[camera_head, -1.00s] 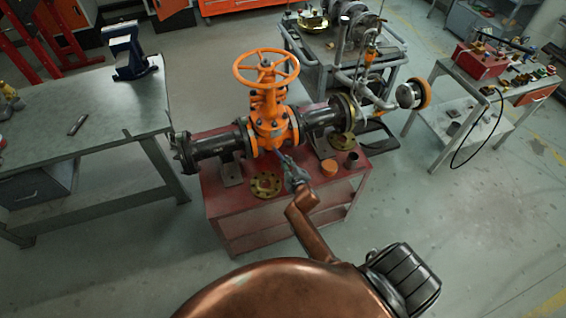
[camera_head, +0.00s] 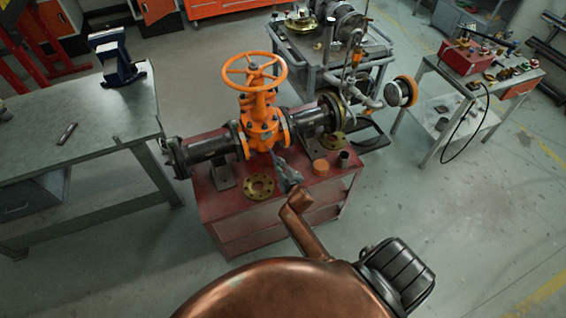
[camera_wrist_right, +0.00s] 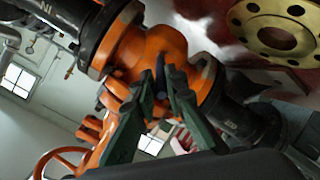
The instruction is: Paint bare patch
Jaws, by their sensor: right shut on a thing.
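An orange gate valve (camera_head: 262,128) with an orange handwheel (camera_head: 255,70) stands in a dark pipe run on a red bench. My right gripper (camera_head: 285,172) is in front of the valve body, low and slightly right. It is shut on a thin dark tool, probably a brush, which points up at the valve. In the right wrist view, the green fingers (camera_wrist_right: 163,88) hold this dark tool (camera_wrist_right: 160,78) in front of the orange valve body (camera_wrist_right: 150,50). I cannot tell whether its tip touches. I cannot make out a bare patch clearly. My left gripper is out of view.
On the red bench (camera_head: 230,228) are a brass flange (camera_head: 259,187), a small orange pot (camera_head: 320,167) and a dark cup (camera_head: 343,158). A grey workbench (camera_head: 70,165) is at left. Carts (camera_head: 455,108) stand behind and right. The floor at right is clear.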

